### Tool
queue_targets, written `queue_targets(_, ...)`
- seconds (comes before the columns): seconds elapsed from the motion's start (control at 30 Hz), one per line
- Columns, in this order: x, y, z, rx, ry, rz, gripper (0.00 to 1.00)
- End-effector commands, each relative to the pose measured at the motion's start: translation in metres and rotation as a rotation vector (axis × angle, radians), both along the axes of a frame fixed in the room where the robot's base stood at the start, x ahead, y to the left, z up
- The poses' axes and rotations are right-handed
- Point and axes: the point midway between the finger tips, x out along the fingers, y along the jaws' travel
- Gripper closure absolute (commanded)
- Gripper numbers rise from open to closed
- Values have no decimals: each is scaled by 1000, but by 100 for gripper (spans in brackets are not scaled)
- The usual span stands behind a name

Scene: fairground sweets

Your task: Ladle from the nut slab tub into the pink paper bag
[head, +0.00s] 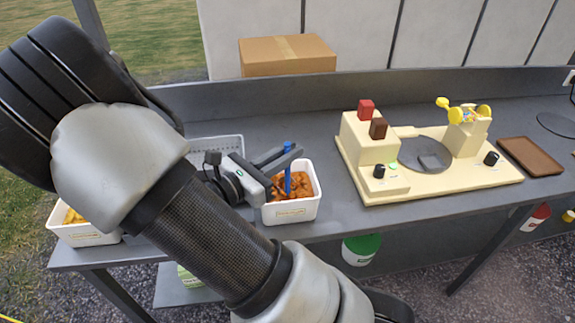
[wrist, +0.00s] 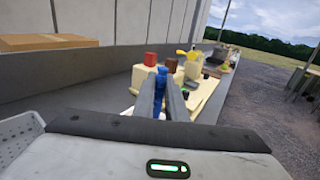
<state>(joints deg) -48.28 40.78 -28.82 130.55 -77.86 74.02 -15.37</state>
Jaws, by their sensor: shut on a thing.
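A white tub (head: 290,210) of orange-brown chunks stands at the counter's front edge in the head view; its label is too small to read. A blue ladle handle (head: 287,172) stands upright in it, its lower end hidden among the chunks. My gripper (head: 286,156) is shut on the upper part of this handle, above the tub. In the wrist view the blue handle (wrist: 161,77) shows between the two fingers of my gripper (wrist: 163,92). I see no pink paper bag in either view.
A second white tub (head: 85,237) with yellow contents stands at left, partly behind my arm. A cream machine (head: 440,182) with red and brown blocks stands right of the ladle's tub. A brown tray (head: 530,156) lies farther right. A cardboard box (head: 287,56) is behind the counter.

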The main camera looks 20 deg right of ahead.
Motion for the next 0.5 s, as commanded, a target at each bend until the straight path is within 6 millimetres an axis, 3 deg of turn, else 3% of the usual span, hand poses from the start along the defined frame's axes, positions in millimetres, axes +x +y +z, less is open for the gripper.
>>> queue_targets(0.03,0,0,15,4,-5,-1,100)
queue_targets(0.2,0,0,45,2,-4,0,100)
queue_targets(0.5,0,0,82,-1,0,0,100)
